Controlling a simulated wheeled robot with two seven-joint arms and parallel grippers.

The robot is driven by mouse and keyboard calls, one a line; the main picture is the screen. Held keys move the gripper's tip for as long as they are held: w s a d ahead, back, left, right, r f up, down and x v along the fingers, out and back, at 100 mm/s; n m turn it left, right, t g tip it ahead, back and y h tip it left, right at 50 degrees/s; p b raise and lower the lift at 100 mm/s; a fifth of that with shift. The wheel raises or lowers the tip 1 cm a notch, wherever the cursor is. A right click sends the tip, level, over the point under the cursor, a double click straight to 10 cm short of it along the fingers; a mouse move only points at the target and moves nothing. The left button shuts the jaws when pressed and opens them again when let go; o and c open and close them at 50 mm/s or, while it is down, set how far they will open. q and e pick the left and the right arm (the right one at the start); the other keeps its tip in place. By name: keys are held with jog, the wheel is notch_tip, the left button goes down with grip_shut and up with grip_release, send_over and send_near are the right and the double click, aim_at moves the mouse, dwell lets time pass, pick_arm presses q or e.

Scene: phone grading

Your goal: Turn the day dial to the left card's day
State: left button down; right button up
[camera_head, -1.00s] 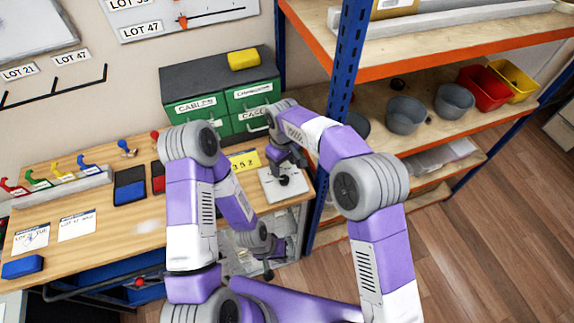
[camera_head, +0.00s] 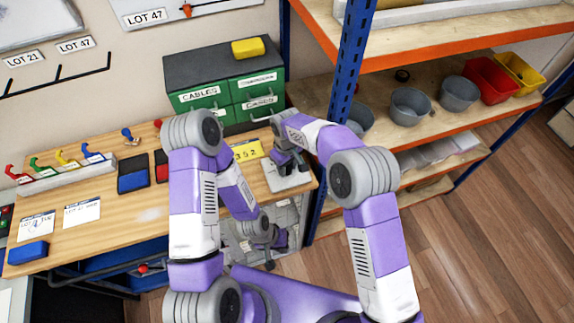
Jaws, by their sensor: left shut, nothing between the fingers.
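The left card (camera_head: 37,226) lies on the bench at the left; its print is too small to read surely. The right card (camera_head: 82,212) lies beside it. A pale plate (camera_head: 290,184), which appears to carry the day dial, lies at the bench's right end. My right gripper (camera_head: 299,169) points down over this plate and hides the dark knob. I cannot tell whether its fingers touch or hold the knob. My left gripper (camera_head: 270,263) hangs low in front of the bench, shut and empty, away from the dial.
A yellow number plate (camera_head: 247,151) lies left of the dial. Green drawers (camera_head: 212,97) stand behind it. A blue shelf post (camera_head: 345,85) rises close to my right arm. Coloured hooks (camera_head: 62,159) and a blue block (camera_head: 28,252) are at the left.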

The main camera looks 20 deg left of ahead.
jog(key=c, duration=0.3)
jog(key=shift+c, duration=0.2)
jog(key=shift+m, duration=0.3)
jog(key=m+b, duration=0.1)
jog(key=m, duration=0.2)
jog(key=shift+m+b, duration=0.5)
jog(key=shift+m, duration=1.6)
jog(key=o, duration=1)
jog(key=shift+o, duration=0.2)
